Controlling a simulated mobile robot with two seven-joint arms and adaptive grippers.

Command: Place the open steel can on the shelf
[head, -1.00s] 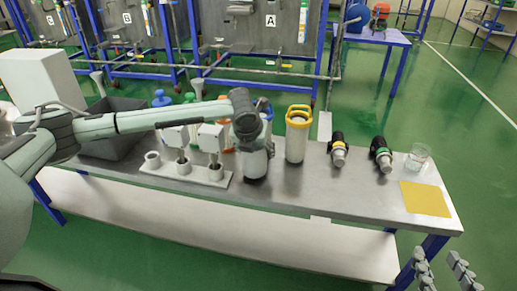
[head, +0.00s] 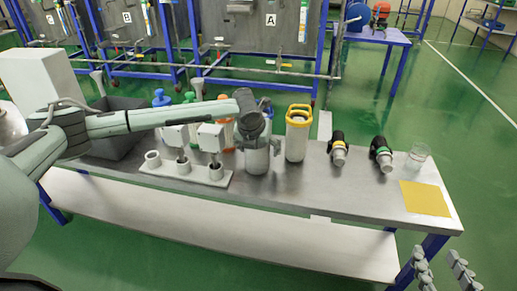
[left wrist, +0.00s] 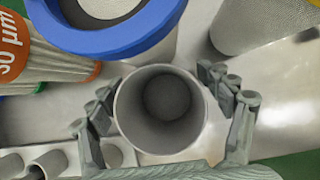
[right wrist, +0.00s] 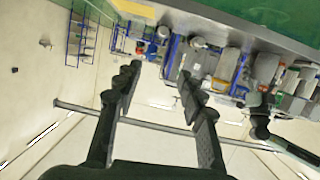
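The open steel can (left wrist: 163,108) is a grey cylinder with its open mouth facing the left wrist camera. In the head view the can (head: 257,160) is upright at the middle of the steel table. Whether the can's bottom touches the table is hard to tell. A white shelf board (head: 220,228) runs below the tabletop. My right gripper (head: 440,275) is open and empty at the lower right, away from the table.
A blue-rimmed can (left wrist: 105,25) stands close behind. A yellow-handled can (head: 297,135) is to the right. A white fixture (head: 185,172) is to the left. Two dark fittings (head: 338,150), a glass (head: 418,155) and a yellow sheet (head: 425,198) lie farther right.

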